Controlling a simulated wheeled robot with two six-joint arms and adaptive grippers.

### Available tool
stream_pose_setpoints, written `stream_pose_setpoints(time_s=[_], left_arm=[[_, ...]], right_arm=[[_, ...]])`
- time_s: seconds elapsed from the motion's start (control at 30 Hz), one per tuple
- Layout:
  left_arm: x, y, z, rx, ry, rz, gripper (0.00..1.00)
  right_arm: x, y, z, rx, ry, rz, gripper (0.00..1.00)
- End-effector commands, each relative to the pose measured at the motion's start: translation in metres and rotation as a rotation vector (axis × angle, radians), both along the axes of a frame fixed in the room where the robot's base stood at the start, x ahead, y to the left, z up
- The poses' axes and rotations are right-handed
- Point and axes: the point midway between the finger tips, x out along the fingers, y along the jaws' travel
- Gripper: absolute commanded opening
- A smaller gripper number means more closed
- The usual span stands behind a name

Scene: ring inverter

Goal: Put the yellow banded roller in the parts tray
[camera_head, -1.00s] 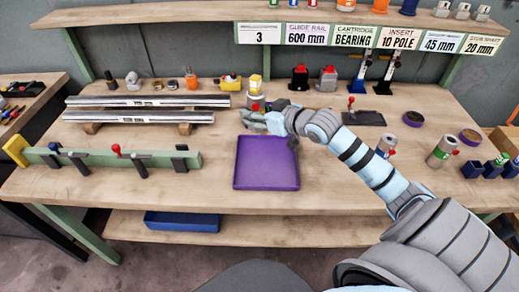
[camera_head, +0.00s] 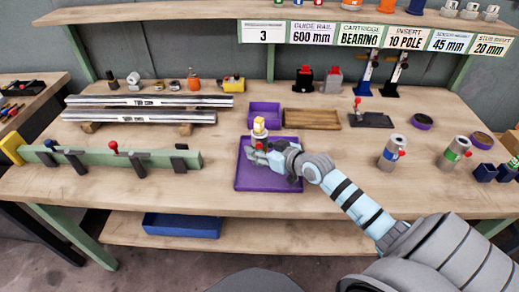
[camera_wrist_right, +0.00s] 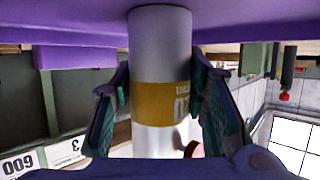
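The yellow banded roller (camera_wrist_right: 160,100) stands between the fingers of my right gripper (camera_wrist_right: 160,110) in the wrist view, grey with a yellow band and a white part. Both fingers close on its sides. In the head view, the right gripper (camera_head: 266,148) is over the purple parts tray (camera_head: 266,184), at its back edge. The roller's yellow top (camera_head: 259,124) shows above the fingers. The tray's purple surface (camera_wrist_right: 75,25) fills the top of the wrist view, close to the roller's end; I cannot tell whether they touch. My left gripper is out of view.
Behind the tray are a small purple bin (camera_head: 264,113) and a wooden tray (camera_head: 312,118). Blue-banded (camera_head: 392,152) and green-banded (camera_head: 453,153) cylinders stand to the right. A green fixture rail (camera_head: 110,160) and metal rails (camera_head: 150,101) lie left. Bench in front of the tray is clear.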

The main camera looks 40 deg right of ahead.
Motion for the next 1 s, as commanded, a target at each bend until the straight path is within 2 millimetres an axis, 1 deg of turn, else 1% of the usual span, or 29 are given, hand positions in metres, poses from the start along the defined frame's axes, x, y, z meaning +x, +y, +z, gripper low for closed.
stream_pose_setpoints(time_s=[0.03,0.1,0.37,0.47,0.53,0.67,0.77,0.9,1.0], left_arm=[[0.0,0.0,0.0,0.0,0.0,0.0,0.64],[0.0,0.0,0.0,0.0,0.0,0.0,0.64],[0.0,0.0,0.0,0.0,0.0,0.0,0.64],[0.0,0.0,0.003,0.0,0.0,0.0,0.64],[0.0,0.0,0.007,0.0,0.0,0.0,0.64],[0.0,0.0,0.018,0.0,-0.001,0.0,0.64],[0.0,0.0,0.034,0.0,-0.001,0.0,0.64],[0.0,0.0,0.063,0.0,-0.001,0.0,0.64],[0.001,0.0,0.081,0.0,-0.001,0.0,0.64]], right_arm=[[0.0,0.0,0.0,0.0,0.001,0.0,0.49],[0.0,0.0,0.0,0.0,0.001,0.0,0.6],[0.0,0.0,0.0,0.0,0.001,0.0,0.6],[0.0,0.0,0.004,0.0,0.001,0.0,0.6],[-0.006,-0.002,0.005,-0.001,0.004,-0.002,0.6],[-0.027,-0.004,0.016,-0.004,0.005,0.002,0.6],[-0.049,-0.008,0.027,-0.006,0.006,0.0,0.6],[-0.081,-0.012,0.044,-0.005,0.008,0.002,0.6],[-0.097,-0.014,0.051,-0.001,0.004,-0.002,0.6]])
